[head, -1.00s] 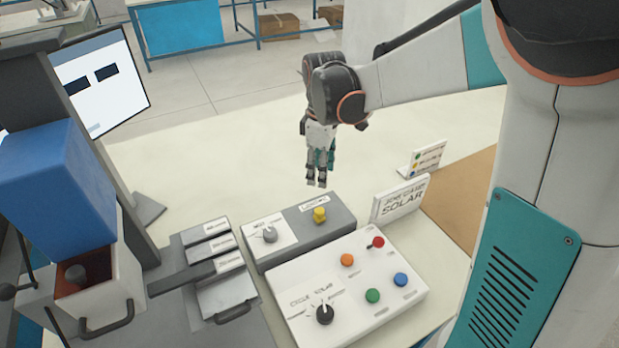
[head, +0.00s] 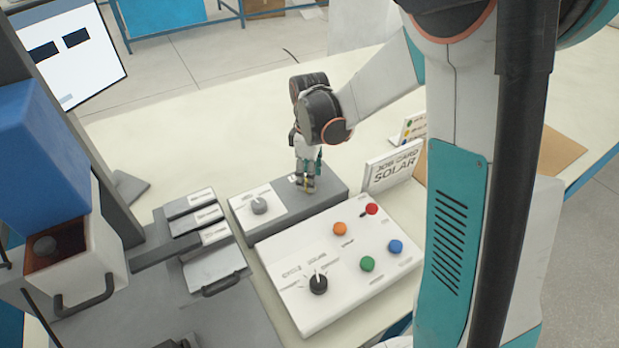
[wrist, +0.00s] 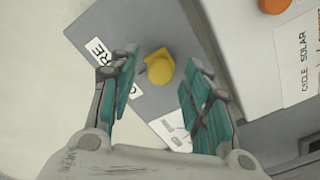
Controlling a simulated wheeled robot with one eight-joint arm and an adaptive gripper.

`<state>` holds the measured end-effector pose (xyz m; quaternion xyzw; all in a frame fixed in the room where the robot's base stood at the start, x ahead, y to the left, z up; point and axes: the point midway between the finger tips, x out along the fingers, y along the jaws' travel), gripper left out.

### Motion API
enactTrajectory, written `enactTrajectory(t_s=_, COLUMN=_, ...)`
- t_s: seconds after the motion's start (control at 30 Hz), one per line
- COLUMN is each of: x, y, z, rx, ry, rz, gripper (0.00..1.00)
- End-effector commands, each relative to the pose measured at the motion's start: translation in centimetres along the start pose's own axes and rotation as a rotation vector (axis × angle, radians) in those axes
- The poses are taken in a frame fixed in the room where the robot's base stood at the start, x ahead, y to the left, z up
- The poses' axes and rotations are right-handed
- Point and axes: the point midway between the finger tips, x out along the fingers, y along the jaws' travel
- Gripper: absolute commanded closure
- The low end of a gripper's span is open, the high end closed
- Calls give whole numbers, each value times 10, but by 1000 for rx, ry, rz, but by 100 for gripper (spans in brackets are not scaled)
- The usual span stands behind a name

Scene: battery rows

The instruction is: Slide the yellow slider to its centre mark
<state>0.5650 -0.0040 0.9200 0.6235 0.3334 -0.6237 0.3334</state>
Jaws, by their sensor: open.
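The yellow slider (wrist: 159,66) is a small knob on the grey box (wrist: 110,22), between my two open fingers in the wrist view. A gap shows on each side of it there. In the head view my gripper (head: 306,188) points down over the right part of the grey box (head: 325,198), and only a bit of yellow shows at the fingertips. A white label (wrist: 98,50), partly covered by a finger, lies beside the slider. I cannot make out a centre mark.
A white panel (head: 320,255) with a black dial and coloured buttons stands in front. A grey knob (head: 259,205) sits left on the grey box. A job card sign (head: 392,166) stands at right. The bench behind is clear.

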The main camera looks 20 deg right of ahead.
Motion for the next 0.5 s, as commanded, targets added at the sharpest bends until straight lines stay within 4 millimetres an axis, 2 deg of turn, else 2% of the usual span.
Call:
enactTrajectory(t_s=0.3, x=3, y=0, z=0, rx=0, ry=0, rz=0, gripper=56)
enactTrajectory(t_s=0.33, x=3, y=0, z=0, rx=0, ry=0, rz=0, gripper=58)
enactTrajectory(t_s=0.5, x=3, y=0, z=0, rx=0, ry=0, rz=0, gripper=96)
